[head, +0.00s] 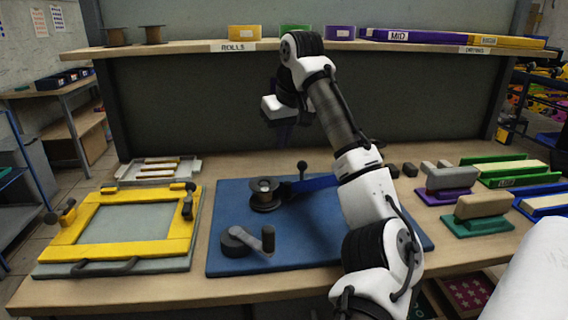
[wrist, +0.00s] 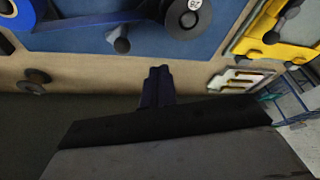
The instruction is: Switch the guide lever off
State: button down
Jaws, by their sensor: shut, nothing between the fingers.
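A small dark lever with a ball knob (head: 302,168) stands on the blue board (head: 225,205), behind a dark reel (head: 265,190); I take it to be the guide lever. It looks roughly upright in the head view, but its switch setting is not clear. In the wrist view a dark knob (wrist: 122,45) shows near the board's edge, beside the reel (wrist: 188,18). My gripper (head: 283,132) is shut and empty. It hangs above the back of the table, behind and above the lever and apart from it. Its shut fingers (wrist: 157,85) also show in the wrist view.
A grey crank (head: 266,240) stands at the board's front. A yellow frame (head: 65,254) lies on the left. Squeegee-like blocks (head: 478,206) stand on the right. A shelf edge (head: 180,49) with rolls runs above. My arm hides part of the board's right side.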

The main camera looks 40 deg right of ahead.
jog(key=x, duration=0.9)
jog(key=shift+w+f, duration=0.15)
jog(key=shift+f, duration=0.2)
jog(key=s, duration=0.3)
jog(key=shift+a+r+p, duration=0.15)
jog(key=shift+a+p, duration=0.05)
jog(key=shift+p, duration=0.1)
jog(key=shift+s+a, duration=0.15)
jog(key=shift+s, duration=0.3)
jog(key=shift+p, duration=0.65)
